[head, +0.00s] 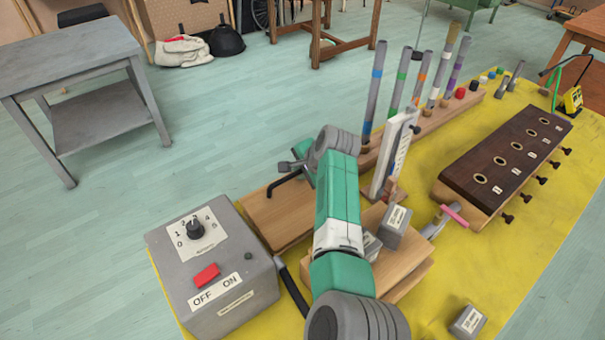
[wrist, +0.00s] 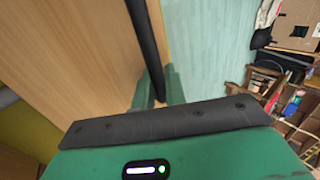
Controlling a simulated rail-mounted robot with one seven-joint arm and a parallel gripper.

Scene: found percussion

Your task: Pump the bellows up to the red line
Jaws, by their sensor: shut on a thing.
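My gripper (head: 293,170) is at the far end of my green arm, over the back edge of a light wooden board (head: 268,218), apparently the bellows' top. In the wrist view its green fingers (wrist: 157,92) are shut on a black bar handle (wrist: 147,40). The handle also shows in the head view (head: 280,184), beside the board's back edge. An upright white gauge (head: 393,158) with markings stands right of my arm. I cannot make out its red line or level. My arm hides part of the bellows.
A grey control box (head: 212,270) with a dial and red switch stands at the left. A wooden block with grey labelled weights (head: 394,228) lies right of my arm. A row of coloured tubes (head: 420,80) and a dark board with holes (head: 507,155) stand farther right.

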